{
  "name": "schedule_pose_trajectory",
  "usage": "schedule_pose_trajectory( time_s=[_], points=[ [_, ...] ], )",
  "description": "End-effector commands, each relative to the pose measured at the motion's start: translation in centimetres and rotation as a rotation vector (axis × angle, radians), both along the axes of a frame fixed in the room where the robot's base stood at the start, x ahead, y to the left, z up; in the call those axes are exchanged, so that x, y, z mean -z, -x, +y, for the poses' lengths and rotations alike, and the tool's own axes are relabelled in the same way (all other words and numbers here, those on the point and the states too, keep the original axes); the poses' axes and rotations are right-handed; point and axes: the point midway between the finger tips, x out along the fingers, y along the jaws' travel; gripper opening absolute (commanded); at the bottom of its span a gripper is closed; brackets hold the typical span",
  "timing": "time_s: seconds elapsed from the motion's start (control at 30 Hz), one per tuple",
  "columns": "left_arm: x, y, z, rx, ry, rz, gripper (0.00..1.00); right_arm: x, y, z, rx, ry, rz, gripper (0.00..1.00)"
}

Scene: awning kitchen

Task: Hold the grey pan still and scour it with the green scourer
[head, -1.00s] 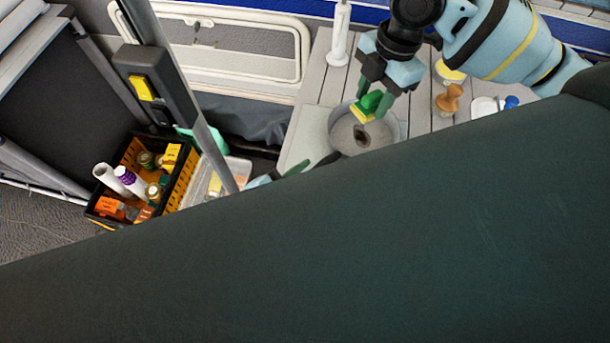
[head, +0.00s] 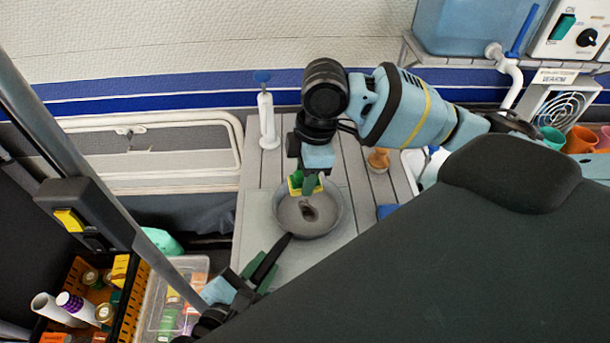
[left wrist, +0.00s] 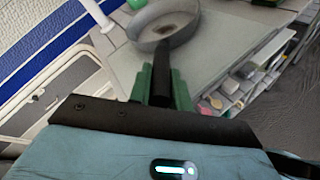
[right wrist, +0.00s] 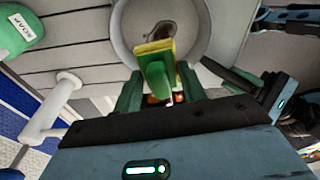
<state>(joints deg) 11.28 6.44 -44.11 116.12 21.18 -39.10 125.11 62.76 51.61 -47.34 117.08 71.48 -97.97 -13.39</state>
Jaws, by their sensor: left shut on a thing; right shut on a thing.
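The grey pan (head: 322,226) lies on the pale slatted counter, with a dark brown stain (head: 309,211) inside it. My left gripper (head: 262,270) is shut on the pan's black handle (left wrist: 162,85) at the pan's near-left side. My right gripper (head: 306,180) is shut on the scourer (head: 295,185), green with a yellow layer. It holds the scourer at the pan's far-left rim. In the right wrist view the scourer (right wrist: 155,65) overlaps the pan's inside, beside the stain. Whether it touches the pan's floor cannot be told.
A white upright dispenser (head: 267,120) stands behind the pan. A brown wooden-looking object (head: 379,160) and a blue item (head: 387,211) lie to the right. A black and orange crate (head: 135,290) and a clear bin (head: 187,268) stand lower left.

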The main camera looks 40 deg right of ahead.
Motion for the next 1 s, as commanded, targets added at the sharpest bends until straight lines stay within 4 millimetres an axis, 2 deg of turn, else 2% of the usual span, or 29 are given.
schedule_pose_trajectory(
  time_s=[0.3, 0.5, 0.7, 1.0],
  points=[
    [0.03, 0.00, 0.03, -0.001, -0.001, 0.000, 0.00, 0.32, -0.48, 0.40, 0.508, -0.002, 0.001, 0.23],
    [0.03, 0.00, 0.03, -0.001, -0.001, 0.000, 0.00, 0.40, -0.77, 0.48, 0.769, -0.002, 0.001, 0.23],
    [0.03, 0.00, 0.03, -0.001, -0.001, 0.000, 0.00, 0.44, -0.89, 0.46, 0.904, -0.001, 0.000, 0.23],
    [0.04, 0.00, 0.03, 0.000, -0.001, 0.001, 0.00, 0.57, -0.91, 0.45, 0.927, -0.001, 0.001, 0.23]
  ],
)
